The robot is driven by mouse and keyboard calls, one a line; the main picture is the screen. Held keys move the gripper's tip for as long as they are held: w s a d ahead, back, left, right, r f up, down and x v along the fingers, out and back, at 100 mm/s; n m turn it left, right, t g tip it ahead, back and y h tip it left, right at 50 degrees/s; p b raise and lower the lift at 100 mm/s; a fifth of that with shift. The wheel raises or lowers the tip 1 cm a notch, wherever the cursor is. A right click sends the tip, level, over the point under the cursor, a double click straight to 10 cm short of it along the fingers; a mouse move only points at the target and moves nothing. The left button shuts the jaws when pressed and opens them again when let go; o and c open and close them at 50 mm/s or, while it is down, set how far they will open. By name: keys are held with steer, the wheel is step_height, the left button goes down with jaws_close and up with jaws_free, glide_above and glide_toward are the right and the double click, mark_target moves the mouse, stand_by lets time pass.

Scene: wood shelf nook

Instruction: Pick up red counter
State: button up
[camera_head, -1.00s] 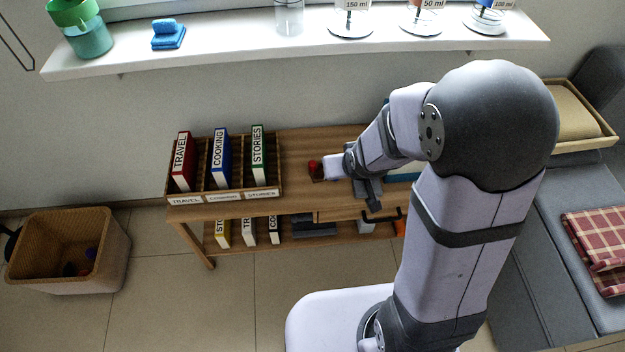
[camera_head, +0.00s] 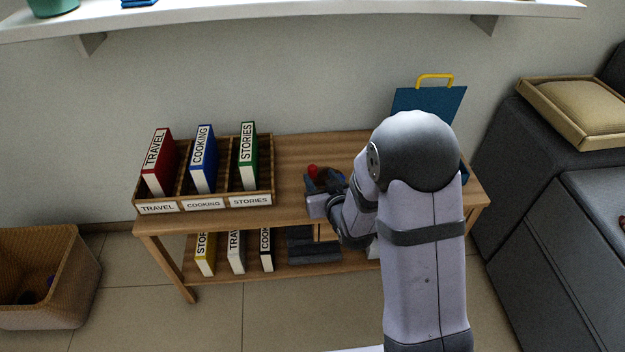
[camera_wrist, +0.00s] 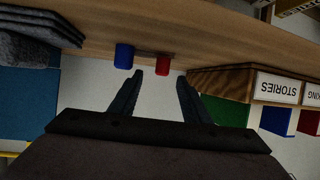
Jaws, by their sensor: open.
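The red counter (camera_wrist: 162,67) shows in the wrist view as a small upright red piece, just beyond and between the tips of my gripper (camera_wrist: 160,84). The two dark fingers are apart with nothing between them. A blue counter (camera_wrist: 124,56) stands close to the left of the red one, near the left fingertip. In the head view a small red piece (camera_head: 313,170) shows on the wooden table (camera_head: 295,150), right of the book rack, beside my wrist. My wrist and dark gripper parts cover the area around it there.
A book rack (camera_head: 204,203) with three labelled slots and upright books stands left on the table; its STORIES end (camera_wrist: 276,88) is right in the wrist view. A teal board with a yellow handle (camera_head: 428,97) stands at the back right. A lower shelf holds more books (camera_head: 235,252).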

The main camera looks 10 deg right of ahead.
mark_target(314, 169)
steer(key=shift+w, duration=0.1)
steer(key=shift+a+r+b+x, duration=0.15)
steer(key=shift+b+x, duration=0.4)
steer(key=shift+x, duration=1.25)
steer(key=shift+a+r+b+x, duration=0.1)
steer(key=shift+b+x, duration=0.45)
steer(key=shift+x, duration=1.2)
steer(key=shift+w, duration=0.1)
jaws_close()
